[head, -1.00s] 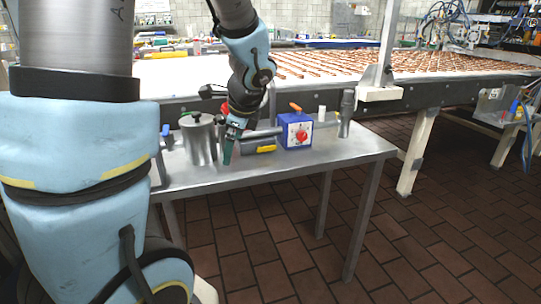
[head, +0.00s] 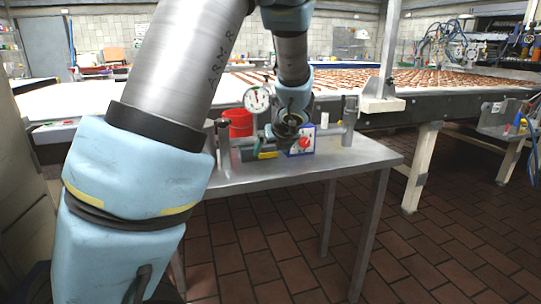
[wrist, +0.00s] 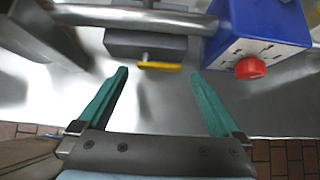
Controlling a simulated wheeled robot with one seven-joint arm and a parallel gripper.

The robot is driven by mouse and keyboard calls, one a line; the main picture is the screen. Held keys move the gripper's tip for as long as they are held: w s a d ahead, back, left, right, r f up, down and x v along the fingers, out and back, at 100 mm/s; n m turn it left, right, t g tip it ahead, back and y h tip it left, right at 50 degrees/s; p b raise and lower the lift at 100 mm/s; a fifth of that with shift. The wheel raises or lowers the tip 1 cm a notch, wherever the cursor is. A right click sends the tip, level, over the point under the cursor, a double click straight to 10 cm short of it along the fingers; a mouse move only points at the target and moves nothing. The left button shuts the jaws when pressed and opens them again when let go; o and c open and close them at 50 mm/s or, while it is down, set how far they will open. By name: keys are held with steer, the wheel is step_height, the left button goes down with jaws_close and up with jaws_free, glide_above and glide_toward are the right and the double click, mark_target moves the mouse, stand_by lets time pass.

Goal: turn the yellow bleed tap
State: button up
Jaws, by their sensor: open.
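The yellow bleed tap (wrist: 159,66) is a small flat lever on a short stem in front of a grey block (wrist: 146,44) under a metal pipe. In the wrist view it lies level, just beyond and between my fingertips, and I see no contact. In the head view the tap (head: 268,155) shows as a small yellow bar beside my wrist. My gripper (wrist: 158,73) is open and empty, its two green fingers spread to either side of the tap.
A blue box with a red knob (wrist: 250,68) stands close to the right finger. A pressure gauge (head: 257,99), a red bucket (head: 238,122) and upright metal posts stand on the steel table (head: 335,164). The table's front is clear.

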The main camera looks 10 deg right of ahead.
mark_target(268, 154)
steer(key=shift+x, duration=1.2)
steer(key=c, duration=1.2)
